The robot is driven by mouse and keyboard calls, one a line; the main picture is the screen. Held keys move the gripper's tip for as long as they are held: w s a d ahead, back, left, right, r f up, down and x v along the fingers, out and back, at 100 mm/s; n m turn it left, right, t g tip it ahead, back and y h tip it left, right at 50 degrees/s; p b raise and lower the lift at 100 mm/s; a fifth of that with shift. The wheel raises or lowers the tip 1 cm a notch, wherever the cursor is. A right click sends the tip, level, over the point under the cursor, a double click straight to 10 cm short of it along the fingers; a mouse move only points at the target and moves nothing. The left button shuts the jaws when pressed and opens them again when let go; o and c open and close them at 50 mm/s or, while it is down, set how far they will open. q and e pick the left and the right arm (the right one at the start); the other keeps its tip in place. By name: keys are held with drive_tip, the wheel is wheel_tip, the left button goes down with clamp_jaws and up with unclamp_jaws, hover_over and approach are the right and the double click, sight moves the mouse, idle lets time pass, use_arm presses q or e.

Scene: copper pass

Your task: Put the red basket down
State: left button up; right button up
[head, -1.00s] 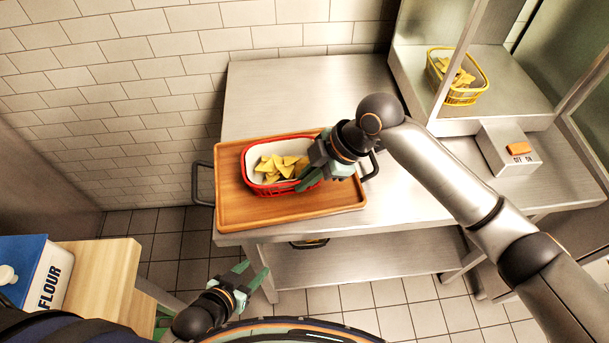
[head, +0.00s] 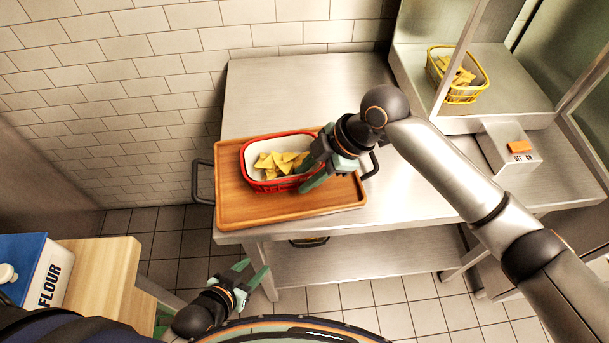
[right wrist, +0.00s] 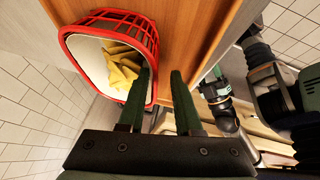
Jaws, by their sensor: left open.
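The red basket (head: 268,186) holds yellow chips on a white liner and rests on the wooden tray (head: 235,213). My right gripper (head: 312,172) is at the basket's right end, with its fingers apart. In the right wrist view, the basket (right wrist: 75,50) is at upper left. There the right gripper's (right wrist: 162,98) left finger overlaps the basket's rim, and the right finger stands clear over the wood. I cannot tell whether a finger touches the basket. My left gripper (head: 252,272) is open and empty, low in front of the table.
The tray has dark handles and lies on a steel table (head: 290,85) with free room behind it. A yellow basket (head: 457,78) of chips stands in the steel station at right, above a switch box (head: 508,150). A flour box (head: 40,275) stands at lower left.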

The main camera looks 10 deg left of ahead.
drive_tip(key=v, duration=1.1)
drive_tip(key=shift+d, duration=0.1)
